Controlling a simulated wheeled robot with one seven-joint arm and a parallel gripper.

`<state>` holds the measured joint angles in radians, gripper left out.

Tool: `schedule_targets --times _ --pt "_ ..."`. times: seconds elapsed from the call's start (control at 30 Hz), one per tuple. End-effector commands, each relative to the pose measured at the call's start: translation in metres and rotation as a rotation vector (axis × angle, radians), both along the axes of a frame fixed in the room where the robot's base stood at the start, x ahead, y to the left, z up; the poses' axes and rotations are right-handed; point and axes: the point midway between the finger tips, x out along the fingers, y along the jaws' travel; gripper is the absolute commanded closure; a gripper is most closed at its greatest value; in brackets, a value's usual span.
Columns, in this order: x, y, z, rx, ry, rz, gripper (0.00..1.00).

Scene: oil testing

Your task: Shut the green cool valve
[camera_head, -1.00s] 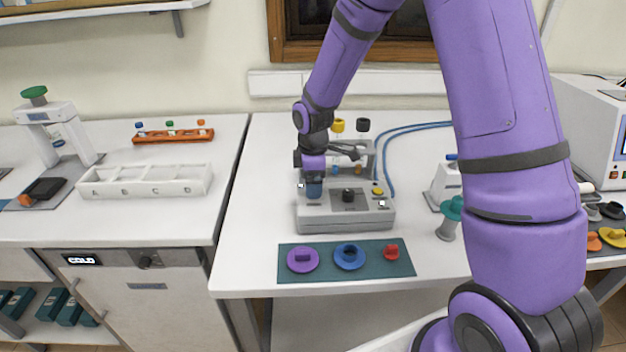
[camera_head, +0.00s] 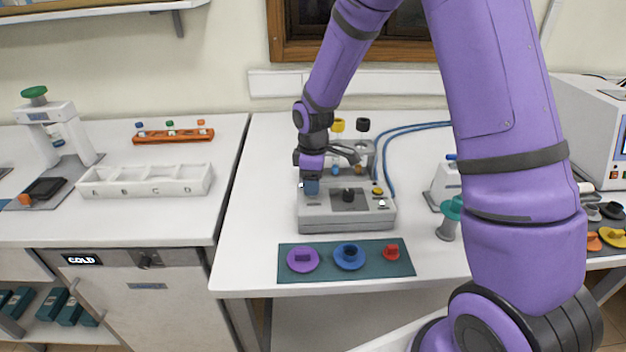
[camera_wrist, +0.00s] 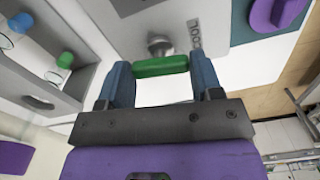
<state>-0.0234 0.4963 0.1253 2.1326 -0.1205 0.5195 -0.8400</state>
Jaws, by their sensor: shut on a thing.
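The green cool valve handle (camera_wrist: 160,66) is a short green bar in front of a round metal stem (camera_wrist: 160,45), beside a partly readable label (camera_wrist: 194,35). It spans the gap between my two blue fingers in the wrist view, and my gripper is shut on it. In the head view my gripper (camera_head: 312,187) is at the front left of the grey machine (camera_head: 345,222). The green handle is hidden there behind the gripper.
A teal mat (camera_head: 322,268) with purple, blue and red knobs lies in front of the machine. Vials with yellow and black caps (camera_head: 362,125) stand at its back. Blue hoses (camera_head: 388,150) run behind it. Bare table lies to its left.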

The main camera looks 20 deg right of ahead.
Motion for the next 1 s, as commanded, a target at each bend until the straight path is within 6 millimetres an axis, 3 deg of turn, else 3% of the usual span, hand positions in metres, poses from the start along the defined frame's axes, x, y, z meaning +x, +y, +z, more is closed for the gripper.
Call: schedule_targets --times 1.0 --pt "0.0005 0.0004 0.0007 0.001 -0.002 -0.955 0.64"
